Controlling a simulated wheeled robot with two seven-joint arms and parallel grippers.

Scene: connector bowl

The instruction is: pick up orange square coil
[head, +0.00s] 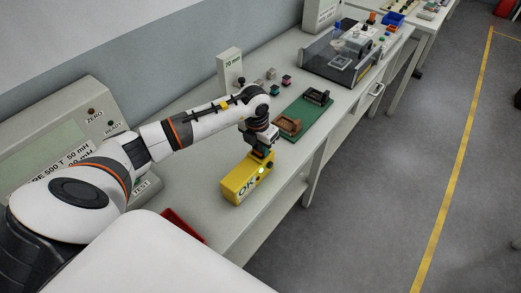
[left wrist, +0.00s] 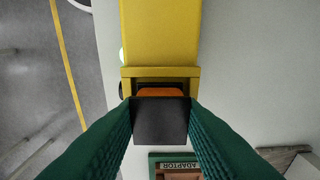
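The orange square coil (left wrist: 160,92) shows as an orange strip under a dark square end in the left wrist view. It is at the opening in the end of the yellow box marked OK (head: 243,181), also at the top of the left wrist view (left wrist: 160,35). My left gripper (left wrist: 161,104) has its green fingers against both sides of the dark end, apparently closed on it. In the head view the left gripper (head: 262,152) is over the far end of the yellow box. How deep the coil sits is hidden. My right gripper is not in view.
A green mat (head: 303,113) beyond the box carries a brown holder (head: 288,124) and a black holder (head: 318,97). A grey tester (head: 85,125) stands at the left. A red tray (head: 184,224) is near the front. Small parts lie behind the mat.

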